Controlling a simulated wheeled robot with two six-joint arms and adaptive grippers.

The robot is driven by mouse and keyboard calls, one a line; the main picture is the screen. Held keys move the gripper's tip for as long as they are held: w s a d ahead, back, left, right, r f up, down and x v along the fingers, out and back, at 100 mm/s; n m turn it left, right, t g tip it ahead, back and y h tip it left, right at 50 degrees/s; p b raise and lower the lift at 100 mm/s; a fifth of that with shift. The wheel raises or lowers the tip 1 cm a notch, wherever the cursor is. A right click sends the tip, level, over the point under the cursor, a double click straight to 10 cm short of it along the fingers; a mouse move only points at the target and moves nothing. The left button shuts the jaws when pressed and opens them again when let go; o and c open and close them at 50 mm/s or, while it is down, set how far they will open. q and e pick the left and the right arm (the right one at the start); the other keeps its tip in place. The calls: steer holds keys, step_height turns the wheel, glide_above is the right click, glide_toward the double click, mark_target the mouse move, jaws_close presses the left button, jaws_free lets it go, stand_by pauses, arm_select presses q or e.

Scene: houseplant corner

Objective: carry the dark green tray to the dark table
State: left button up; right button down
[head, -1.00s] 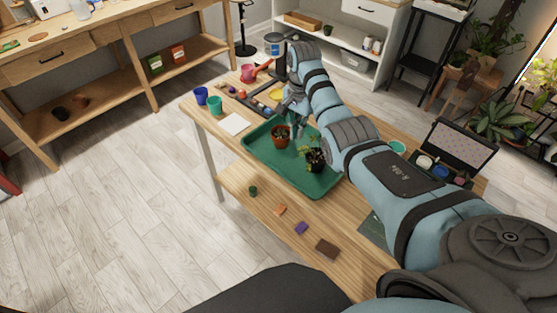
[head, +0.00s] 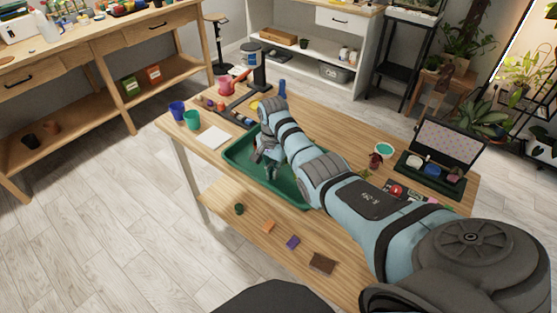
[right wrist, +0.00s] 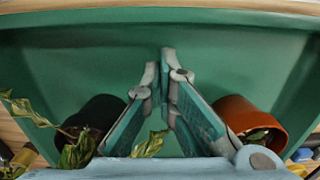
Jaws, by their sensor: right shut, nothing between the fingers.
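The dark green tray (head: 242,157) lies on the wooden table, partly covered by my right arm in the head view. In the right wrist view the tray (right wrist: 85,60) fills most of the picture. My right gripper (head: 268,170) is over the tray. Its fingers (right wrist: 166,62) are shut and empty. A dark pot (right wrist: 97,112) and a terracotta pot (right wrist: 245,116), each with a plant, appear on either side of the fingers. My arm hides both pots in the head view. My left gripper is out of view. I cannot clearly make out a dark table.
The wooden table (head: 325,118) also holds a blue cup (head: 177,110), a teal cup (head: 192,120), a white sheet (head: 213,138) and an open case (head: 445,155). Small items lie on its lower shelf. A black stand (head: 415,55) is at the back right. Floor at left is clear.

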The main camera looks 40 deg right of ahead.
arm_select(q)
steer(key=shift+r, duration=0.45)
arm_select(e)
steer(key=shift+s+a+r, duration=0.1)
steer(key=shift+s+a, duration=0.1)
steer(key=shift+a, duration=0.25)
steer(key=shift+s+a+r, duration=0.1)
steer(key=shift+s+a, duration=0.05)
steer(key=shift+a, duration=0.25)
steer(key=shift+a+p, duration=0.2)
steer(key=shift+p, duration=0.3)
arm_select(q)
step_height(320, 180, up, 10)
steer(key=p, duration=0.9)
arm_select(e)
steer(key=s+a, duration=0.3)
steer(key=a, duration=0.6)
steer(key=shift+a, duration=0.3)
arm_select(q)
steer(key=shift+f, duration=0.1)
arm_select(e)
steer(key=shift+d, duration=0.1)
